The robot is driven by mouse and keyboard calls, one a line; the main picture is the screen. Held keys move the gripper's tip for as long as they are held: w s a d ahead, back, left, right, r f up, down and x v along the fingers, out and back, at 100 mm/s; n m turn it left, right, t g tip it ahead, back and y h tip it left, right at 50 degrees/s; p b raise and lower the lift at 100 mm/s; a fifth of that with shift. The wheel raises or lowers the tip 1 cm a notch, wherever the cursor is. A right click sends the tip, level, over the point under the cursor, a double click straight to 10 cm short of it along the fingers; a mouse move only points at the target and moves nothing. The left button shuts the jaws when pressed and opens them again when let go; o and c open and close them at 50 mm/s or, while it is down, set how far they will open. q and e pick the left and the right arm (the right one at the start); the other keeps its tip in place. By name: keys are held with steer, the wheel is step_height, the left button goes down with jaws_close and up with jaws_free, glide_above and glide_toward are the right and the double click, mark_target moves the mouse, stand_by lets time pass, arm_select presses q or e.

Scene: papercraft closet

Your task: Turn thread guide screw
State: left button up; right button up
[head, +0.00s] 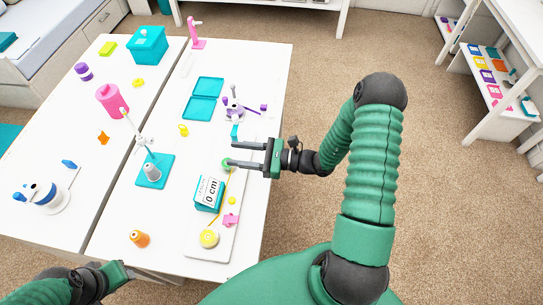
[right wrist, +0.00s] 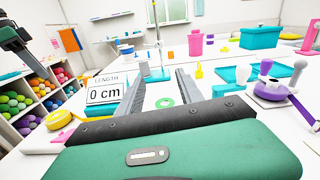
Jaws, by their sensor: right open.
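My right gripper (head: 233,153) is open and empty, its two fingers reaching left over the white base board (head: 222,246). A small green disc (head: 227,165) lies by the nearer fingertip. In the right wrist view it appears as a green ring (right wrist: 165,102) between the open fingers (right wrist: 160,92). I cannot tell whether it is the thread guide screw. A teal block (head: 203,205) with a sign (head: 209,191) reading "LENGTH 0 cm" stands beside it. A yellow spool (head: 208,239) and a pink piece (head: 231,220) sit nearer on the board. My left gripper (head: 117,275) is low at the left, its fingers unclear.
A teal-based stand (head: 154,171) with an upright rod is left of the sign. Teal trays (head: 203,97) lie farther back. Carpet is open right of the table.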

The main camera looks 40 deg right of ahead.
steer(key=v, duration=1.1)
steer(key=shift+f, duration=0.1)
